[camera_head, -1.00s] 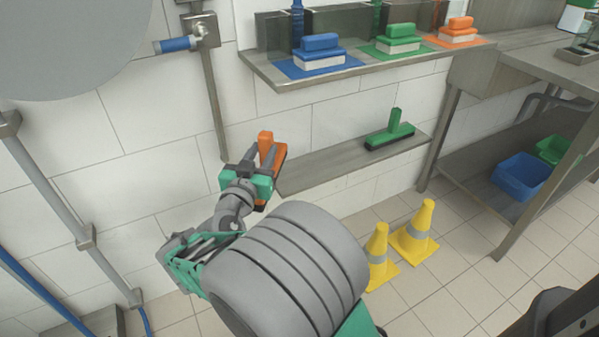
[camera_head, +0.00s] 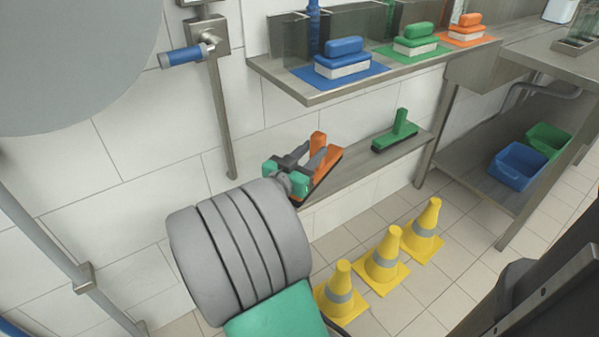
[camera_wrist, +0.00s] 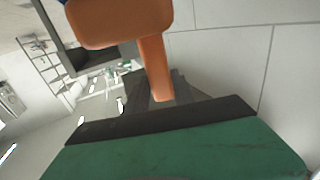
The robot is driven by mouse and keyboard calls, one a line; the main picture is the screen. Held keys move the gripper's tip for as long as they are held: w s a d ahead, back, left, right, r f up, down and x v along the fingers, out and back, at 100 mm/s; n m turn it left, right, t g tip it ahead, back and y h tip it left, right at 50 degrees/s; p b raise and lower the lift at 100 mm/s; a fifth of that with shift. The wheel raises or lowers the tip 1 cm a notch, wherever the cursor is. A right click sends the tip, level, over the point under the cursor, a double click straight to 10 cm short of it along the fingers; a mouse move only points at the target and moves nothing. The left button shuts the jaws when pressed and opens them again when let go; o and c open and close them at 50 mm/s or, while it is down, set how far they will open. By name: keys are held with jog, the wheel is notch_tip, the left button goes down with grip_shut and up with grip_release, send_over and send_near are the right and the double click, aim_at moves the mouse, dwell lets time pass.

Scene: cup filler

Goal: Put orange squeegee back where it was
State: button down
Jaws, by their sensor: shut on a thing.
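The orange squeegee (camera_head: 323,160) is at the left end of the lower metal shelf (camera_head: 362,169), tilted, with its handle pointing up. I cannot tell whether it touches the shelf. My gripper (camera_head: 308,158) is shut on it, reaching in from the left. In the wrist view the orange squeegee (camera_wrist: 152,68) fills the upper middle, partly cut off by the top edge. A green squeegee (camera_head: 397,138) stands on the right part of the same shelf, handle up.
An upper shelf (camera_head: 318,98) overhangs, bearing blue, green and orange brushes on mats. Several yellow cones (camera_head: 384,262) stand on the floor below. Blue (camera_head: 517,166) and green (camera_head: 548,139) bins sit on a rack at the right. Bare shelf lies between the two squeegees.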

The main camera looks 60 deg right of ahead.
jog(key=w+d+f+b, duration=0.6)
jog(key=d+f, duration=0.5)
jog(key=f, duration=0.1)
jog(key=shift+w+d+f, duration=0.15)
jog(key=shift+w+f, duration=0.15)
jog(key=shift+w, duration=0.1)
